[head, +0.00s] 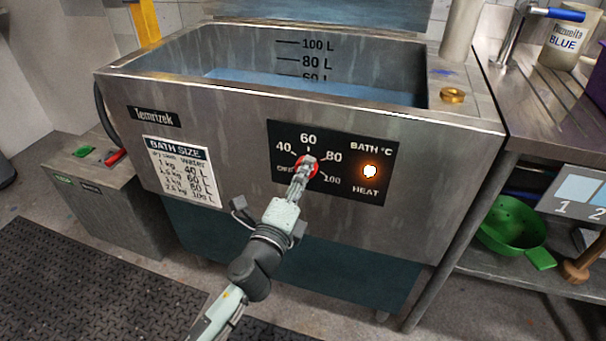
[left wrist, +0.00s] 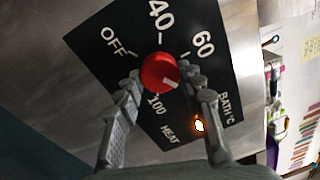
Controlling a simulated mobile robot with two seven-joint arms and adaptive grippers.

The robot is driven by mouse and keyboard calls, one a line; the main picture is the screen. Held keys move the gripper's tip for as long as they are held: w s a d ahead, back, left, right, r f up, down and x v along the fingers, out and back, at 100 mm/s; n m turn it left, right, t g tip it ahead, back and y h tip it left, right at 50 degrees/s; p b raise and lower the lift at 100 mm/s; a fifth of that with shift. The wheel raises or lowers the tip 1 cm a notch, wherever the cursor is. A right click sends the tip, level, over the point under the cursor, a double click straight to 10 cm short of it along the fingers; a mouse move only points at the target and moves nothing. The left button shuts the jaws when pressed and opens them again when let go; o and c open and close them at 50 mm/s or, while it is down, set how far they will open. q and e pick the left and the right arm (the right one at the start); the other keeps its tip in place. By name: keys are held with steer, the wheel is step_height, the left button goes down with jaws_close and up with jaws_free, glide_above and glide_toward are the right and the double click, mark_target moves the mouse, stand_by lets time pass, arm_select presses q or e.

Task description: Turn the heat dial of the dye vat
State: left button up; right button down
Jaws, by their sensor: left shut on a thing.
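The dye vat (head: 230,130) is a steel tub with blue liquid inside. On its front is a black panel (head: 283,134) marked OFF, 40, 60, 80, 100. The red heat dial (head: 313,172) sits on this panel, mostly hidden by my gripper in the head view. It shows clearly in the left wrist view (left wrist: 157,68). Its white mark points to the lower right there, seemingly between 80 and 100; the 80 is hidden by a finger. My left gripper (head: 304,166) is shut on the dial, one finger on each side (left wrist: 159,84). The right gripper is out of view.
The orange heat lamp (head: 370,171) glows right of the dial. A grey box (head: 110,203) with green and red controls stands at left. A steel table (head: 545,110) stands at right, with a green colander (head: 512,225) on its lower shelf.

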arm_select(q)
steer(key=o, duration=1.2)
steer(key=shift+c, duration=0.2)
steer(key=v, duration=0.7)
steer(key=shift+s, duration=0.2)
steer(key=shift+f, duration=0.1)
